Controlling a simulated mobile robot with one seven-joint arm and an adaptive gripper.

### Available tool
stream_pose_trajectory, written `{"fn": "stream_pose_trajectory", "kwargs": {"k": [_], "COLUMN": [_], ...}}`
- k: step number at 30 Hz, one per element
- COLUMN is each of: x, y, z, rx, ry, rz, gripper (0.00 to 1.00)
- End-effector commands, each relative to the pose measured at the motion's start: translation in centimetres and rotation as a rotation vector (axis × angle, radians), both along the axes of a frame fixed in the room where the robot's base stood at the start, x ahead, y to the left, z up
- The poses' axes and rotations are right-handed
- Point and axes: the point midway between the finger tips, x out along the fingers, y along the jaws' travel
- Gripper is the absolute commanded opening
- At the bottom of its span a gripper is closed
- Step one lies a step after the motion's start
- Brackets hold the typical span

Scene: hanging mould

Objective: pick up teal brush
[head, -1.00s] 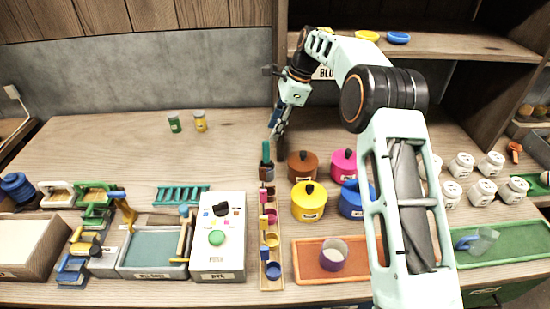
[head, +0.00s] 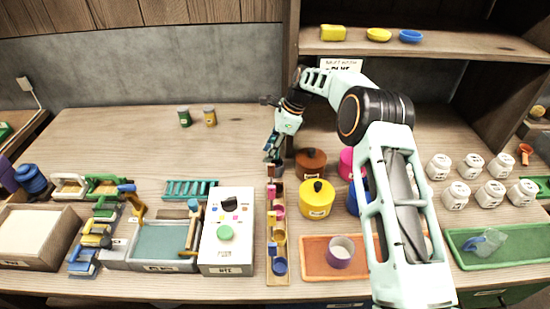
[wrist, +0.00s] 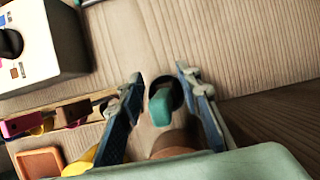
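The teal brush (wrist: 160,103) shows in the wrist view as a teal handle end-on, with a dark round holder or cup behind it. It lies between the two fingers of my gripper (wrist: 160,92). The fingers are apart, with a visible gap on each side of the handle, the smaller one on the right. In the head view my gripper (head: 273,157) points down just behind the narrow wooden rack, left of the brown pot. There the brush is hidden or cannot be told apart from the fingers.
Close by stand the brown pot (head: 310,161), the yellow pot (head: 317,199) and the rack of small coloured cups (head: 277,245). The white dye box (head: 227,233) is to the left. Bare table lies behind, near two small jars (head: 197,117).

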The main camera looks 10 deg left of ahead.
Motion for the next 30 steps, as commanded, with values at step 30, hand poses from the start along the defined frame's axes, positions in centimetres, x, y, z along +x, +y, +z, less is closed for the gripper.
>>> {"fn": "stream_pose_trajectory", "kwargs": {"k": [30], "x": [-0.02], "y": [0.16], "z": [-0.33], "rx": [0.0], "ry": [-0.002], "rz": [-0.001], "gripper": [0.0]}}
